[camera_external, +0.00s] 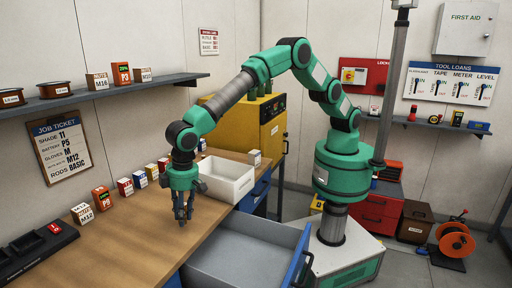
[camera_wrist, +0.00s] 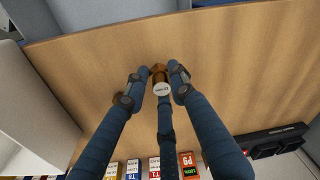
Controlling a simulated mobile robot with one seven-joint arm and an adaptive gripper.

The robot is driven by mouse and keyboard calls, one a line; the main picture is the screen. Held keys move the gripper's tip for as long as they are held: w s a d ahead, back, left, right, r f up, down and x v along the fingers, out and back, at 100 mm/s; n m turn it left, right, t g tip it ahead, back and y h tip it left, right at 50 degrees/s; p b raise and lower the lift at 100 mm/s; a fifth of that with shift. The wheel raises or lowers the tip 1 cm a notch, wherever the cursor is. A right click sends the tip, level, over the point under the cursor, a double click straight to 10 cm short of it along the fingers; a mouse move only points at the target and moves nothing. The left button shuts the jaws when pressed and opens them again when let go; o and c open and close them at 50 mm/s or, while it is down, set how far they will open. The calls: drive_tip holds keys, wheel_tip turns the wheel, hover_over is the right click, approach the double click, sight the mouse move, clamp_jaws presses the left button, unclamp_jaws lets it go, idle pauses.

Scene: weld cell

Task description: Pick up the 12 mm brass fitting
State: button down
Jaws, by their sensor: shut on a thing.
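The brass fitting (camera_wrist: 158,73) shows in the wrist view as a small brown-gold piece with a white round label (camera_wrist: 162,89); the lettering on it is too small to read surely. My gripper (camera_wrist: 160,79) is shut on it, with fingers at both sides and a third finger below in the picture. In the external view my gripper (camera_external: 183,216) points down over the wooden workbench (camera_external: 135,238), close to the surface. The fitting cannot be made out there among the fingertips. Whether it touches the bench is unclear.
A white bin (camera_external: 222,182) stands on the bench just right of my gripper. A grey drawer (camera_external: 245,266) is open at the front. Several small boxes (camera_external: 125,187) line the wall, and a black device (camera_external: 35,248) sits at the left. Bare bench surrounds the gripper.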

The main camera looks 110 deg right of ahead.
drive_tip(key=shift+s+d+r+p, duration=0.15)
drive_tip(key=shift+s+d, duration=0.35)
drive_tip(key=shift+s, duration=1)
drive_tip(key=shift+s+d+r+p, duration=0.15)
drive_tip(key=shift+s+d, duration=0.3)
drive_tip(key=shift+s, duration=1.05)
drive_tip(key=shift+s+d+r+p, duration=0.15)
drive_tip(key=shift+s+d, duration=0.35)
drive_tip(key=shift+s, duration=1)
